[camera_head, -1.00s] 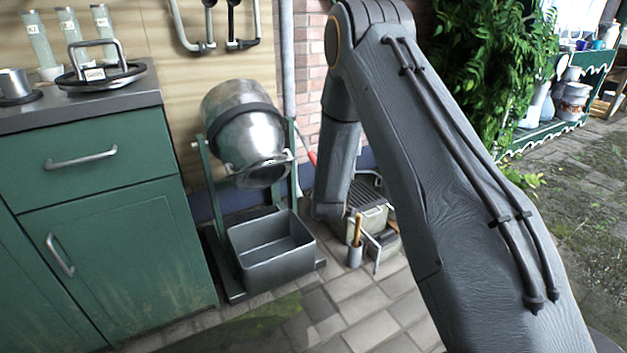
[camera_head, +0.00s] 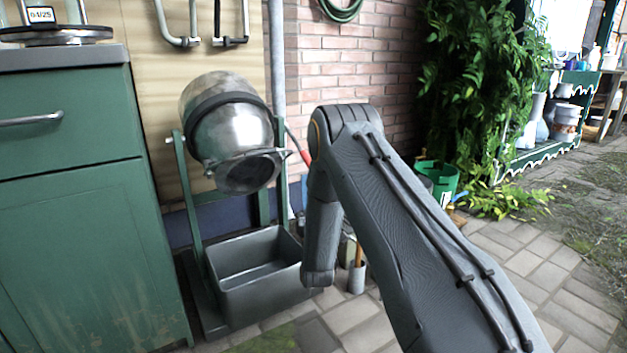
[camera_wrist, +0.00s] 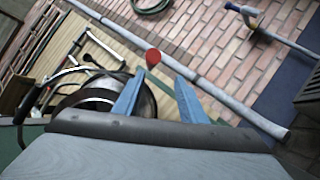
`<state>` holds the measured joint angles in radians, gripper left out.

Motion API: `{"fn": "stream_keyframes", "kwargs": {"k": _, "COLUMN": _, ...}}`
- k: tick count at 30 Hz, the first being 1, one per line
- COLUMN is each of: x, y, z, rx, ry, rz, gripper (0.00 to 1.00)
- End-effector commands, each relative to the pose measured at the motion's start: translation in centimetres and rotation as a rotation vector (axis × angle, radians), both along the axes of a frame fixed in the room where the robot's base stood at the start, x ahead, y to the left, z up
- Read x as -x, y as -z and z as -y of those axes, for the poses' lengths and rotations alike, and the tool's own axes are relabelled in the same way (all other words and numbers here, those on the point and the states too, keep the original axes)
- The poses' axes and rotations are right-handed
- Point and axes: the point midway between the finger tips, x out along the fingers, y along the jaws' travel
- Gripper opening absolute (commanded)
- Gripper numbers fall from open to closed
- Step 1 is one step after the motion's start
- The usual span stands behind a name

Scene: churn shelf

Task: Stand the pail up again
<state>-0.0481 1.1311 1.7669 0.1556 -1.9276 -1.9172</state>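I cannot tell for sure which vessel is the pail. A green bucket (camera_head: 446,180) stands on the paving by the plants in the head view, partly hidden by my arm; a dark rounded vessel shows beside it. A metal churn drum (camera_head: 228,130) hangs tilted in a green frame, its mouth facing down and forward. My gripper is hidden behind my arm in the head view. In the wrist view my gripper (camera_wrist: 158,88) has its two blue fingers apart with nothing held between them. A red knob (camera_wrist: 153,58) shows beyond the fingertips, with the drum (camera_wrist: 145,105) behind them.
A grey rectangular tub (camera_head: 258,278) sits on the floor under the drum. A green cabinet (camera_head: 80,230) stands at left. A shelf (camera_head: 540,152) with vessels is at far right. A brick wall (camera_head: 350,70) closes the back. Paving (camera_head: 530,265) at right is clear.

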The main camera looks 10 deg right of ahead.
Motion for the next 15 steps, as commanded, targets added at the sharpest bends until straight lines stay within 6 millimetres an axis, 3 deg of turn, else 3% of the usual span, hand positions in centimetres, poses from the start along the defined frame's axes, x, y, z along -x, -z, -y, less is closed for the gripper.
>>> {"fn": "stream_keyframes", "kwargs": {"k": 7, "x": 1.0, "y": -1.3, "z": -0.1, "rx": 0.043, "ry": 0.025, "rz": 0.078, "gripper": 0.38}}
{"fn": "stream_keyframes", "kwargs": {"k": 15, "x": -0.6, "y": -3.1, "z": 0.2, "rx": 0.043, "ry": 0.026, "rz": 0.079, "gripper": 0.38}}
